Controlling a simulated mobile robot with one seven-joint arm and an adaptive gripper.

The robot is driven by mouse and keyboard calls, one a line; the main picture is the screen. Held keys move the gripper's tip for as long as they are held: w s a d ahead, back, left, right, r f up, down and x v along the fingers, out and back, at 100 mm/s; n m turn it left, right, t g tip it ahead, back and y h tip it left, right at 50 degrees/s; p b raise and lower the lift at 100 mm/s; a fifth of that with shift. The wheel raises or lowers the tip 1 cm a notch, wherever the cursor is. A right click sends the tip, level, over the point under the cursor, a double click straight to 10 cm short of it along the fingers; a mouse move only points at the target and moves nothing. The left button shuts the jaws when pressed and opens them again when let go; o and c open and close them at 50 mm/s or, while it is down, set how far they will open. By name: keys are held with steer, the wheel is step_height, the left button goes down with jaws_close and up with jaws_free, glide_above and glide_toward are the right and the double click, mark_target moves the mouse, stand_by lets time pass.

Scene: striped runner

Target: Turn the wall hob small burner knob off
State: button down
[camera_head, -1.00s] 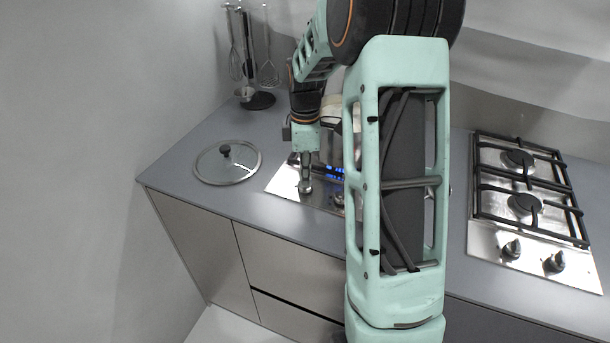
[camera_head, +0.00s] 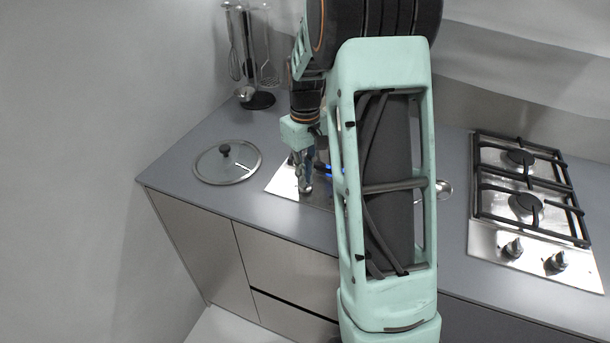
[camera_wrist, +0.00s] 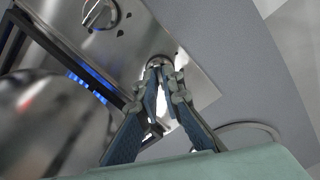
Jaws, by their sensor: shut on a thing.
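The wall hob (camera_head: 283,182) is the left steel hob, near the side wall; my arm hides much of it. My gripper (camera_head: 305,186) points down at its front left corner. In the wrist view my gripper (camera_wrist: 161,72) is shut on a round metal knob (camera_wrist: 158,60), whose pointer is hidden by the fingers. A second knob (camera_wrist: 98,14) sits apart on the same steel plate. Blue flame (camera_wrist: 86,84) burns beside a shiny pot (camera_wrist: 45,125). A bit of blue flame (camera_head: 328,169) also shows in the head view.
A glass lid (camera_head: 228,163) lies on the counter left of the hob. A utensil stand (camera_head: 258,100) is behind it. Another hob (camera_head: 520,190) with black grates is at the right. Counter between the lid and the front edge is clear.

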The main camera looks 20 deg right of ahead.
steer(key=m, duration=0.6)
steer(key=shift+m, duration=0.3)
steer(key=m+p, duration=0.1)
steer(key=m, duration=0.4)
steer(key=shift+m, duration=0.4)
steer(key=c, duration=2.1)
jaws_free()
steer(key=shift+r, duration=0.15)
step_height(320, 180, up, 12)
steer(key=shift+f, duration=0.1)
